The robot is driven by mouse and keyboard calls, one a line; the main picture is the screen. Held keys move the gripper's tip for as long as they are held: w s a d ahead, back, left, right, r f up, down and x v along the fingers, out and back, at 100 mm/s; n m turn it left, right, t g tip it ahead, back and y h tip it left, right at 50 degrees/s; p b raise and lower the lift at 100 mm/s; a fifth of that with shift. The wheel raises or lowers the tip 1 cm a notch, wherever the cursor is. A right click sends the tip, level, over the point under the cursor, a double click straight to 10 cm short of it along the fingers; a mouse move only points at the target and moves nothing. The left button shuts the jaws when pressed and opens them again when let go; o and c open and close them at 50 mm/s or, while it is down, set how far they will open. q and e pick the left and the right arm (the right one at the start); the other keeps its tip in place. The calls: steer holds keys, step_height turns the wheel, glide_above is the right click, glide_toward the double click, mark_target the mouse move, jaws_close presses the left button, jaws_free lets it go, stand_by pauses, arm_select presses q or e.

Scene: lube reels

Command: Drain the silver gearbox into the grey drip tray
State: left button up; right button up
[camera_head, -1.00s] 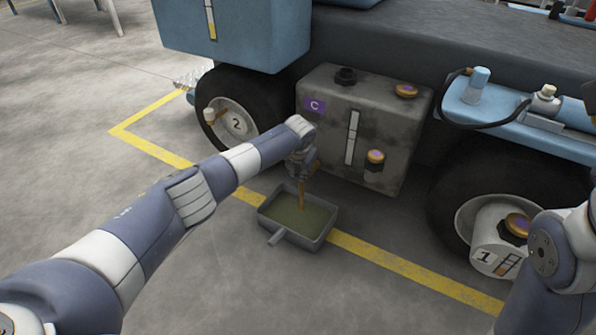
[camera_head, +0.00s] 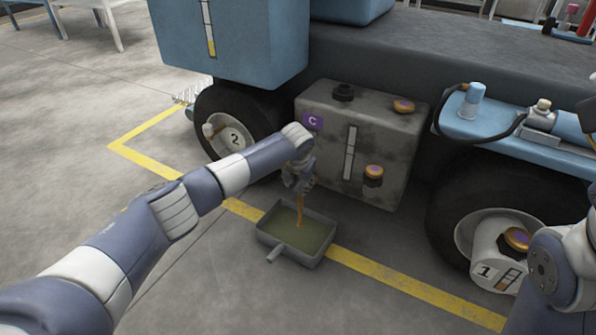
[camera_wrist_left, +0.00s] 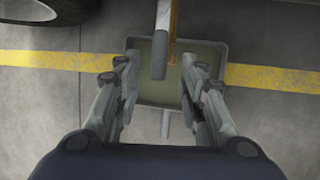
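The gearbox is a stained grey box (camera_head: 385,150) with a purple C label, under the vehicle. The grey drip tray (camera_head: 268,238) lies on the floor in front of it and holds greenish liquid. An amber stream (camera_head: 299,214) falls into the tray; it also shows in the left wrist view (camera_wrist_left: 173,22). My left gripper (camera_head: 299,186) is above the tray, close to the box's lower left. In the left wrist view my left gripper (camera_wrist_left: 155,65) has its fingers apart, with a grey rod (camera_wrist_left: 159,58) between or beyond them; contact is unclear. My right gripper is not visible.
A blue tank (camera_head: 230,50) hangs at upper left. A yellow line (camera_head: 390,279) runs under the tray. Floor at left is clear.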

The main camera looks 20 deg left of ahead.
arm_select(q)
steer(key=v, duration=0.8)
steer(key=shift+r, duration=0.15)
steer(key=shift+s, duration=0.1)
